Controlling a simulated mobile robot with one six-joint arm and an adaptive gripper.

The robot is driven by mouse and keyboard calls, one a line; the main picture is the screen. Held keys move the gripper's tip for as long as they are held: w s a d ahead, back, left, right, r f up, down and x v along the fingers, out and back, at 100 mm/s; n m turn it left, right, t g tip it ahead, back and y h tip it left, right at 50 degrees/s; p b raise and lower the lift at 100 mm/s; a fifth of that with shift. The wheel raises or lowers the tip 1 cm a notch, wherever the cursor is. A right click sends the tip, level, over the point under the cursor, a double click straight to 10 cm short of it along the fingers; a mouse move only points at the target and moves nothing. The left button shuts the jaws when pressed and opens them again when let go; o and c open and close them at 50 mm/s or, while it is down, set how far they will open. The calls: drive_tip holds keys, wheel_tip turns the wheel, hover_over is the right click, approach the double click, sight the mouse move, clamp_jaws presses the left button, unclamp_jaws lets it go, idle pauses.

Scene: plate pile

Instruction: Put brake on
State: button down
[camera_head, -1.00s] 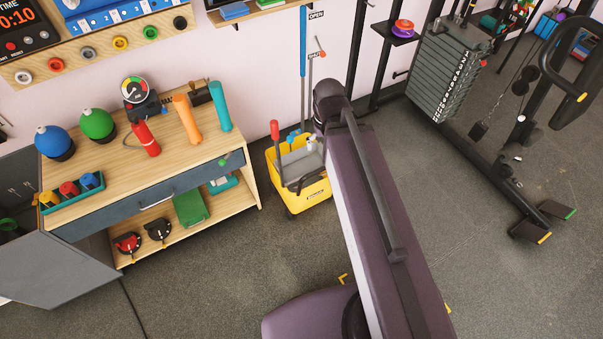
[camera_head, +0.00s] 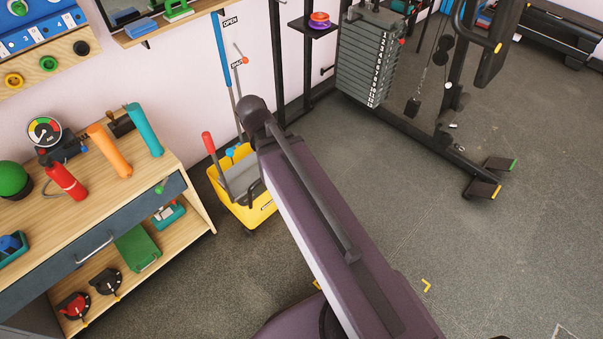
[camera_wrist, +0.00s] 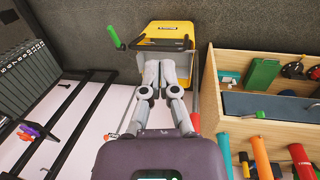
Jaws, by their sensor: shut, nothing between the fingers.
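A yellow wheeled mop bucket (camera_head: 256,212) with a grey wringer (camera_head: 241,178) stands on the floor by the wall, partly behind my arm. A red-handled lever (camera_head: 209,143) rises from its left side. The bucket's yellow body (camera_wrist: 166,33) also shows at the top of the wrist view. There a green-handled lever (camera_wrist: 112,31) sticks out at its left, and the red handle (camera_wrist: 195,121) is at the right. My gripper (camera_wrist: 160,75) is shut and empty, pointing toward the bucket. It is hidden in the head view. No part is clearly marked as a brake.
A wooden bench (camera_head: 92,220) with a drawer stands left of the bucket, holding an orange cylinder (camera_head: 109,150) and other items. A weight machine (camera_head: 365,60) stands at the right. A blue pole (camera_head: 221,50) leans on the wall by OPEN and SHUT labels.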

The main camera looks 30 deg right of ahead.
drive_tip(key=w+d+f+n+t+h+b, duration=0.1)
drive_tip(key=w+d+f+n+h+b, duration=0.1)
drive_tip(key=f+n+b, duration=0.5)
drive_tip(key=w+d+f+n+t+h+b, duration=0.1)
drive_tip(key=w+d+f+n+h+b, duration=0.2)
drive_tip(key=f+b, duration=1.2)
drive_tip(key=w+d+f+n+t+h+b, duration=0.1)
drive_tip(key=w+d+f+n+h+b, duration=0.2)
drive_tip(key=b, duration=2)
drive_tip(key=w+f+n+h, duration=0.3)
drive_tip(key=f+n, duration=0.5)
drive_tip(key=shift+w+f+h, duration=0.25)
drive_tip(key=shift+f+h, duration=0.1)
drive_tip(key=shift+h, duration=0.05)
drive_tip(key=shift+d, duration=0.2)
drive_tip(key=w+d, duration=0.3)
drive_tip(key=d, duration=0.5)
drive_tip(key=shift+w+d+r+p, duration=0.15)
drive_tip(key=shift+d+r+p, duration=0.15)
drive_tip(key=shift+r+p, duration=0.1)
drive_tip(key=shift+d+r, duration=0.15)
drive_tip(key=shift+d, duration=0.05)
